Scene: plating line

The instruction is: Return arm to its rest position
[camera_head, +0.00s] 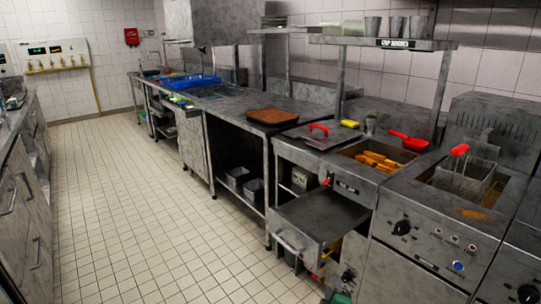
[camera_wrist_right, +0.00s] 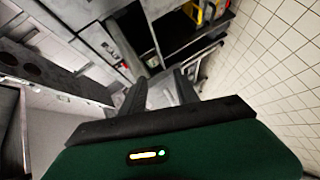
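My right gripper (camera_wrist_right: 160,77) shows in the right wrist view as a green body with two dark fingers. The fingers stand apart with nothing between them. In the head view only a small green part of my right gripper (camera_head: 340,297) shows at the bottom edge, below the pulled-out drawer (camera_head: 320,214); its fingers are hard to make out there. My left gripper and arm are not in view.
The fryer unit (camera_head: 415,262) has a basket (camera_head: 463,181) with a red handle. Beside it are fries (camera_head: 378,161), a red scoop (camera_head: 408,141) and a brown board (camera_head: 272,116). A blue tray (camera_head: 190,82) is farther back. The tiled floor (camera_head: 130,200) at left is clear.

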